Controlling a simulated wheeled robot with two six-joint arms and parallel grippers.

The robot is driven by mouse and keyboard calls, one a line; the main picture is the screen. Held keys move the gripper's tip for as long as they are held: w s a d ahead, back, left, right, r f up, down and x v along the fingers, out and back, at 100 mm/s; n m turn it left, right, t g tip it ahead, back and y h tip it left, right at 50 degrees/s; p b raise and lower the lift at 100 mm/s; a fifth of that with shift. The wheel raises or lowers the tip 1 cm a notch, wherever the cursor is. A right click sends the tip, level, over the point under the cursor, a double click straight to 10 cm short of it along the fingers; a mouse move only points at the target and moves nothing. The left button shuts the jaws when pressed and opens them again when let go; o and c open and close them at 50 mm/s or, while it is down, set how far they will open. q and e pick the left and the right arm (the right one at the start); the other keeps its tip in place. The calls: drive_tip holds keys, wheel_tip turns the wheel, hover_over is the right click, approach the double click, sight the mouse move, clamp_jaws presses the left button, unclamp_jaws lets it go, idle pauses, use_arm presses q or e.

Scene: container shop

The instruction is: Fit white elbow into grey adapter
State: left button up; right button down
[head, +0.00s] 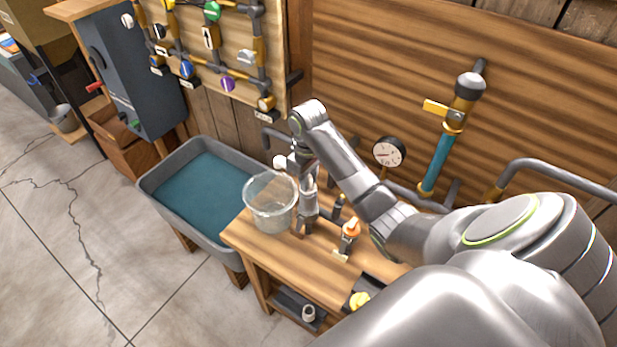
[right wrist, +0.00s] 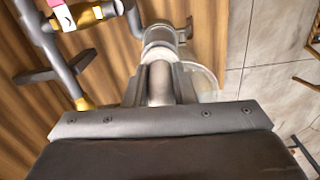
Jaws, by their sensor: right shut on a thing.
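My right gripper (head: 308,222) reaches down over the wooden bench, beside the clear bucket. In the right wrist view its two fingers (right wrist: 160,90) are shut on a pale cylindrical piece, which looks like the white elbow (right wrist: 158,55). A pale ring and a short side arm show at its far end. In the head view a small white part (head: 280,162) shows just left of the gripper, probably of the same elbow. A grey pipe (right wrist: 132,18) meets the ring area in the wrist view. I cannot tell the grey adapter apart, nor whether the elbow touches it. My left gripper is out of view.
The clear bucket (head: 268,218) stands at the bench's left end, close to the gripper. A grey water trough (head: 165,208) is left of it. An orange-topped fitting (head: 350,230) stands on the bench (head: 290,262). A gauge (head: 388,152) and pipes line the wall behind.

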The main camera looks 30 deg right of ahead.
drive_tip(key=shift+f, duration=0.6)
idle(0.5)
drive_tip(key=c, duration=1.1)
unclamp_jaws()
